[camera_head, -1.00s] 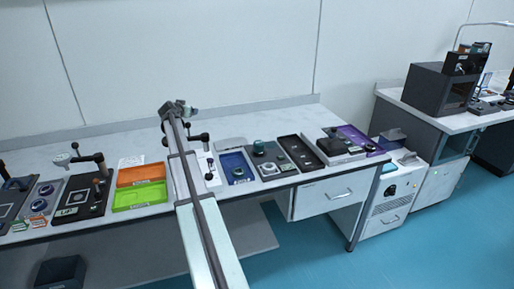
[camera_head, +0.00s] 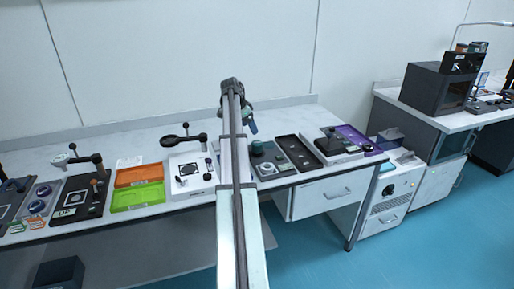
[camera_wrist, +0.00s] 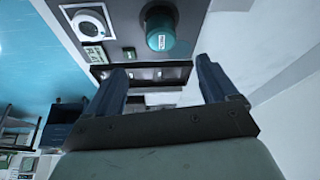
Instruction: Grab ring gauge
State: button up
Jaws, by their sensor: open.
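A ring-shaped piece, which looks like the ring gauge, lies on a grey board at the upper left of the wrist view (camera_wrist: 91,25). In the head view it is small, near the board's front (camera_head: 267,169). A teal cylinder (camera_wrist: 160,32) stands beside it on the same board; in the head view it is just right of my arm (camera_head: 257,148). My gripper (camera_wrist: 162,78) is open with nothing between its fingers. In the head view my gripper (camera_head: 252,127) is above the back of the bench, behind the board, apart from the ring.
A black tray (camera_head: 297,152) and a dark device (camera_head: 333,143) stand right of the board. A white board with a stand (camera_head: 190,172) and orange and green trays (camera_head: 137,193) are to the left. My arm hides the bench between.

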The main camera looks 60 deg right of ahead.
aim_at(257, 142)
jog(key=x, duration=1.2)
jog(key=shift+d+f, duration=0.15)
jog(key=shift+c, duration=0.5)
jog(key=c, duration=1.2)
jog(key=shift+o, duration=0.2)
